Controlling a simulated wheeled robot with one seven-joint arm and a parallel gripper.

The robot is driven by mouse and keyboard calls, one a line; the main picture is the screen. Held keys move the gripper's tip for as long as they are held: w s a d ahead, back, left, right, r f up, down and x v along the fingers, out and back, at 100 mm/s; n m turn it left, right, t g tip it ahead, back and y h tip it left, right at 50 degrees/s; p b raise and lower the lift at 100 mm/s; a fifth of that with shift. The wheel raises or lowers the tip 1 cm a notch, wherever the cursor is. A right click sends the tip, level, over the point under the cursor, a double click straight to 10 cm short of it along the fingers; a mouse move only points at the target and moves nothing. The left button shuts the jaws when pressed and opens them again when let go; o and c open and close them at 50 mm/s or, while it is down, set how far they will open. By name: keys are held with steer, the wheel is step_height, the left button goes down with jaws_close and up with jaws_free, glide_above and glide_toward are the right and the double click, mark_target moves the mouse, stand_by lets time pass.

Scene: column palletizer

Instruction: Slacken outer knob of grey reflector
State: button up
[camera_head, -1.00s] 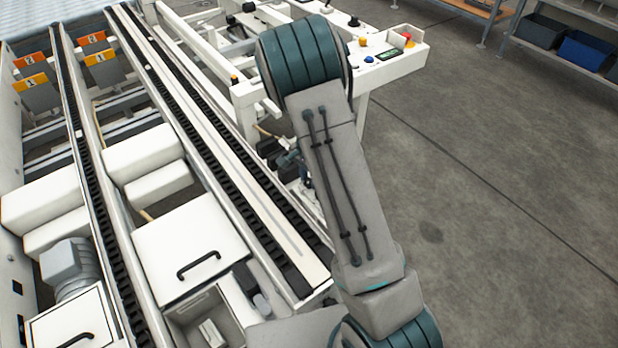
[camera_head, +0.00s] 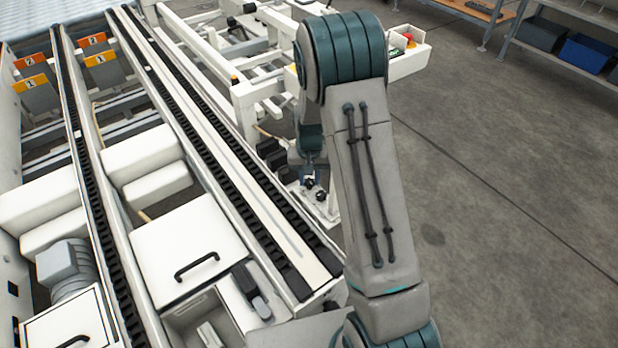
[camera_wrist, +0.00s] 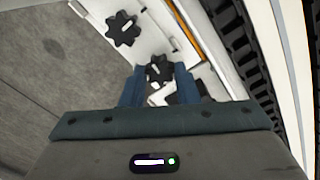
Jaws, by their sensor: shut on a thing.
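My gripper (camera_wrist: 158,84) shows in the wrist view with its two blue fingers shut around a black lobed knob (camera_wrist: 158,69). A second black lobed knob (camera_wrist: 122,29) with a pale bar mark sits apart at upper left, on a white bracket. I cannot tell from the view which knob is the outer one. The grey reflector is not clearly made out. In the head view the gripper (camera_head: 309,174) is small and partly hidden by my arm, over a small white plate (camera_head: 322,204) with black knobs, beside the conveyor.
A conveyor rail with black chain (camera_head: 215,160) runs along the left of the plate. A control box (camera_head: 408,60) with a red button stands behind my arm. The concrete floor (camera_head: 480,190) at right is clear.

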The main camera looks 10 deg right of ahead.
mark_target(309, 181)
steer(key=shift+s+n, duration=0.1)
steer(key=shift+n, duration=0.3)
steer(key=o, duration=0.7)
step_height(309, 181, up, 14)
steer(key=p, duration=0.2)
steer(key=shift+f, duration=0.1)
stand_by(0.4)
